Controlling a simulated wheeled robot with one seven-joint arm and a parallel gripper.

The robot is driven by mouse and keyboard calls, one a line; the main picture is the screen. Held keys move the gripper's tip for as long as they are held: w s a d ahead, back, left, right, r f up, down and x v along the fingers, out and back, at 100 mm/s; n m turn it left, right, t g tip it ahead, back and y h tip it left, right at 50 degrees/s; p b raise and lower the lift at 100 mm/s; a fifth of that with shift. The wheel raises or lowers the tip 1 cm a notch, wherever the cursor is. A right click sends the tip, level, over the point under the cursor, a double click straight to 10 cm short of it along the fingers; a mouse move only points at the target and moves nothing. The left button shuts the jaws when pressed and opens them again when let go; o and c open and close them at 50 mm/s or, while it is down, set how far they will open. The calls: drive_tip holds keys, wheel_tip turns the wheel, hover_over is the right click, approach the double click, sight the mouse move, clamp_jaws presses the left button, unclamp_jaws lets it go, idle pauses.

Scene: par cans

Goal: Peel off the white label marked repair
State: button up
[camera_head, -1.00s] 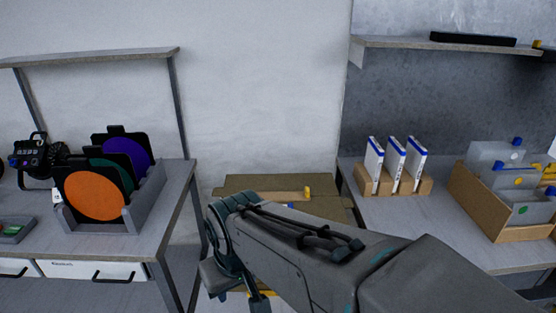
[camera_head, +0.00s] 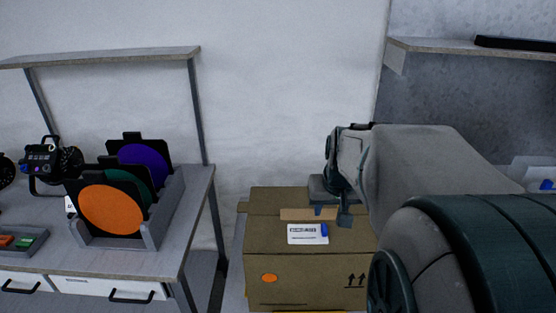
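A white label with dark print and a blue tab at its right end (camera_head: 305,235) is on the cardboard box (camera_head: 300,262); its print is too small to read. I cannot tell which one is marked repair. My gripper (camera_head: 338,205) is over the box's upper part, just above and right of the box label in the picture. My arm covers much of the view to the right. I cannot tell whether the fingers are apart, nor whether they touch the box.
The left table (camera_head: 190,200) holds a rack (camera_head: 165,215) with orange, green and purple discs, a black par can (camera_head: 42,160) and a small tray (camera_head: 25,243). Drawers (camera_head: 100,288) are below. A shelf (camera_head: 450,50) is at upper right. The wall behind is bare.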

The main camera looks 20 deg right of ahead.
sight(325, 228)
drive_tip(key=x, duration=0.9)
drive_tip(key=d+x, duration=0.1)
drive_tip(key=x, duration=0.4)
drive_tip(key=shift+w+d+r, duration=0.1)
drive_tip(key=shift+w+r, duration=0.2)
drive_tip(key=shift+w, duration=0.1)
clamp_jaws()
wheel_tip(325, 228, up, 7)
drive_tip(key=p, duration=0.5)
drive_tip(key=shift+r, duration=0.15)
